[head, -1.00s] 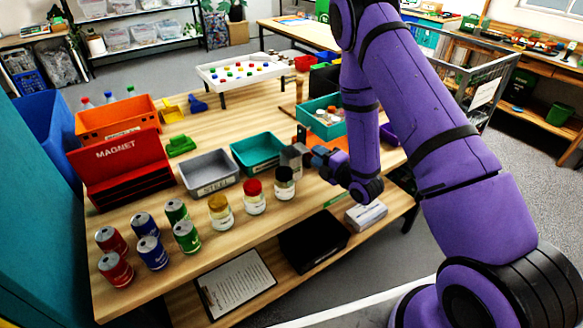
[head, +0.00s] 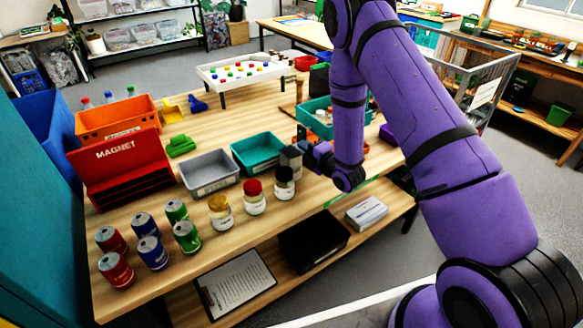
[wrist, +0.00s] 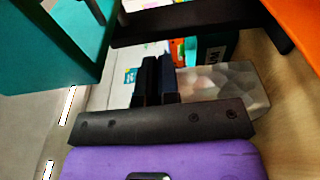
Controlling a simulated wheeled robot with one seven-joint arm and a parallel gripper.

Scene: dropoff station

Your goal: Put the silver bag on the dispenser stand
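A small grey, boxy item (head: 291,160) stands on the wooden table beside the teal bin, and I take it for the silver bag. In the wrist view a crumpled silver surface (wrist: 240,82) lies just right of my gripper's fingers. My gripper (wrist: 158,75) has its two dark fingers close together, with nothing clearly seen between them. In the head view my gripper (head: 306,156) is just right of the grey item; whether they touch is unclear. I cannot pick out the dispenser stand with certainty; my arm hides part of the table's right side.
A grey bin (head: 210,185) and a teal bin (head: 238,158) stand left of my gripper. Several jars and cans (head: 152,252) line the front. A red magnet box (head: 118,176) is at left. Another teal bin (head: 308,119) stands behind my gripper. The table's front edge is close.

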